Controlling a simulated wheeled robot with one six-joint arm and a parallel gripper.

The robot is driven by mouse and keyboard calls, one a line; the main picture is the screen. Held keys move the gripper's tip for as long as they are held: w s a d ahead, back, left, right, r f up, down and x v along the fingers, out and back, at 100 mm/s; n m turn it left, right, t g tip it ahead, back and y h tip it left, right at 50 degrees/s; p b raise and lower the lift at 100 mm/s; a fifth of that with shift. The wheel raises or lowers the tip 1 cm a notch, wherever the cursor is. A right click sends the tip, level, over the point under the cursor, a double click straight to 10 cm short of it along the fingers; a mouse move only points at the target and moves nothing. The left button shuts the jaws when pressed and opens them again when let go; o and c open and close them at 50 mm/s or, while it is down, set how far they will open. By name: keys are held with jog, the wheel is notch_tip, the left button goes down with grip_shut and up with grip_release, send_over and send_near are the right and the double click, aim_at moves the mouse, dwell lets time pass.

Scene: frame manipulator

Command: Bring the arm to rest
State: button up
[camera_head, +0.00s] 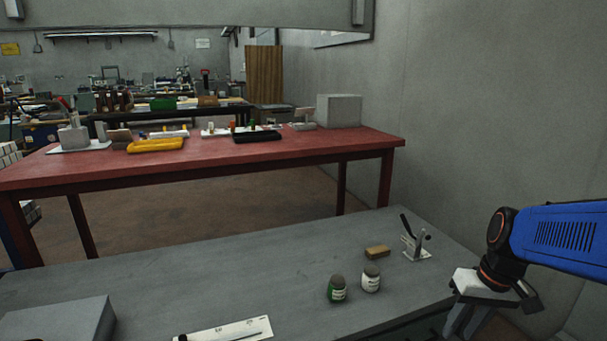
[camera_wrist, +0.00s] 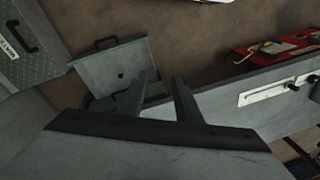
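My blue arm comes in from the right edge of the head view. My gripper (camera_head: 462,335) hangs at its end, beyond the right edge of the grey table (camera_head: 220,262), with its fingers pointing down. In the wrist view my gripper (camera_wrist: 160,82) shows two dark fingers standing apart. Nothing is visible between them, so it is open and empty. The fingertips are partly cut off by the lower frame edge in the head view.
A green jar (camera_head: 337,289), a pale jar (camera_head: 371,279), a brown block (camera_head: 377,252) and a small stand (camera_head: 416,243) are on the table near my gripper. A concrete wall (camera_head: 500,120) rises behind the arm.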

jog(key=s+a+r+t+h, duration=0.1)
jog(key=s+a+r+t, duration=0.2)
jog(key=s, duration=0.6)
jog(key=shift+a+r+n+t+h, duration=0.4)
jog(key=shift+a+r, duration=0.5)
jog(key=shift+a, duration=0.2)
